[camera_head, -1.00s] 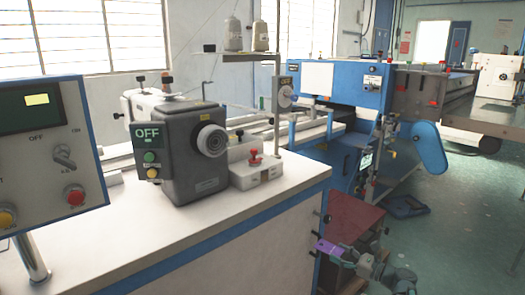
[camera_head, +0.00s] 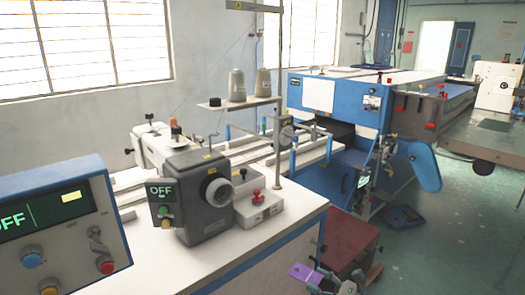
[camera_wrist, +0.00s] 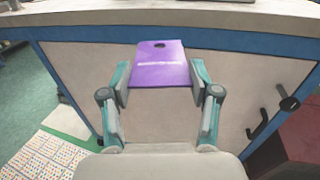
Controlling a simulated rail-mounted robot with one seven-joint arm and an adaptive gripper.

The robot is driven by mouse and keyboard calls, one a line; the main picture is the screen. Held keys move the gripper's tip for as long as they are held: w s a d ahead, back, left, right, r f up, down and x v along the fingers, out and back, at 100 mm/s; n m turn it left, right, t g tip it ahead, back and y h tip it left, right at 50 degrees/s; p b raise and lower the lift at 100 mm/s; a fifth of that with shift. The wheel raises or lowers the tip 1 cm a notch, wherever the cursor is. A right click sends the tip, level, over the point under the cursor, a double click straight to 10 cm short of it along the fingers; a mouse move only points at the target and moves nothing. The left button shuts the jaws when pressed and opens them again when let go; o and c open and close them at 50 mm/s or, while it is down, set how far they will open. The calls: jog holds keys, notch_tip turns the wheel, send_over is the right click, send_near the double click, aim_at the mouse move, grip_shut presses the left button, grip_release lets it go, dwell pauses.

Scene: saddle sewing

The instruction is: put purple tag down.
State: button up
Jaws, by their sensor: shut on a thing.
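The purple tag (camera_wrist: 161,66) is a flat plate with a small dark hole near its far edge and a pale line of print. In the wrist view my gripper (camera_wrist: 160,84) is shut on it, one finger on each side edge. The tag is held out in front of the side panel of the white worktable (camera_wrist: 215,15), below the tabletop edge. In the head view the tag (camera_head: 301,272) shows at the bottom, right of the worktable, beside my gripper (camera_head: 312,277). Most of my arm is out of frame.
A grey sewing machine head (camera_head: 190,200) marked OFF and a control box (camera_head: 60,225) stand on the worktable. A dark red cabinet (camera_head: 348,243) stands close to the gripper. A blue machine (camera_head: 335,100) is behind. Black handles (camera_wrist: 272,118) stick out from the panel.

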jog(key=shift+r, duration=0.4)
jog(key=shift+f+b, duration=0.5)
jog(key=shift+f, duration=0.05)
jog(key=w+d+f+t+b, duration=0.1)
jog(key=w+d+f+b, duration=0.4)
jog(key=f+b, duration=0.4)
jog(key=w+d+f+b, duration=0.4)
jog(key=w+f+b, duration=0.3)
jog(key=f+b, duration=0.15)
jog(key=w+d+f+m+h+b, duration=0.1)
jog(key=w+d+f+b, duration=0.3)
jog(key=w, duration=0.4)
jog(key=w+d+f+t+b, duration=0.1)
jog(key=w+d+f+b, duration=0.4)
jog(key=w+d+b, duration=0.2)
jog(key=shift+w+d+m+h+b, duration=0.35)
jog(key=shift+w+d, duration=0.25)
jog(key=shift+w, duration=0.3)
